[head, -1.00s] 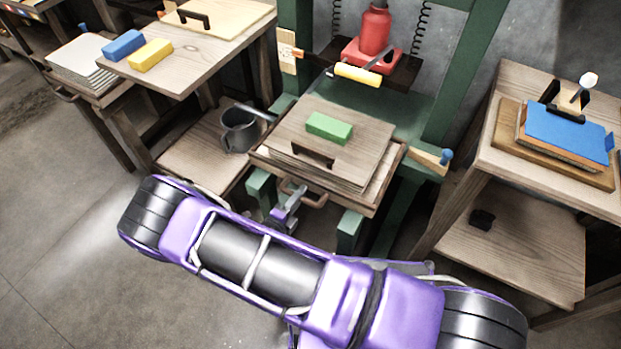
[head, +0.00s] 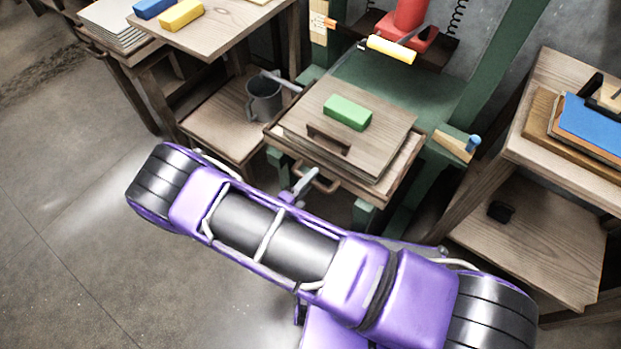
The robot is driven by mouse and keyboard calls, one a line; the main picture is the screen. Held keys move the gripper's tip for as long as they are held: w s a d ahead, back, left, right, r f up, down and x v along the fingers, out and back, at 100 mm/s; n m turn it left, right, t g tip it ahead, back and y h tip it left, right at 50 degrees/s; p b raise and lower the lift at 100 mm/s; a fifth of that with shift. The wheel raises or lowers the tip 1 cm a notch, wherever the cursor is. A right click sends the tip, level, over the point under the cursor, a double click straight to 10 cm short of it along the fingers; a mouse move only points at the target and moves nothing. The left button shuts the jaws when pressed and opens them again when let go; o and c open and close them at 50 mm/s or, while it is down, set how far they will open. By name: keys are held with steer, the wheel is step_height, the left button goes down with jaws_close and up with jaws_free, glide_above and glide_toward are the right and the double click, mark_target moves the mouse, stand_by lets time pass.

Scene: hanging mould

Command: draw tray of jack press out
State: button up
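The tray (head: 393,188) of the jack press is a shallow wooden tray, standing out from the green press (head: 420,88). It carries stacked boards (head: 375,127) with a dark handle and a green block (head: 347,112) on top. A brown loop handle (head: 322,184) is on the tray's front. My gripper (head: 303,181) is at the left part of this loop and looks shut on it. My purple and black arm hides much of the gripper and the floor below.
A left table holds blue (head: 153,7) and yellow (head: 181,14) blocks. A grey mug (head: 263,99) stands on its lower shelf. A right bench (head: 520,150) carries a blue-topped board stack (head: 590,122). The floor (head: 70,230) at left is clear.

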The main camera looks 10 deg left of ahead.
steer(key=v, duration=1.7)
steer(key=shift+s, duration=0.2)
steer(key=shift+a, duration=0.15)
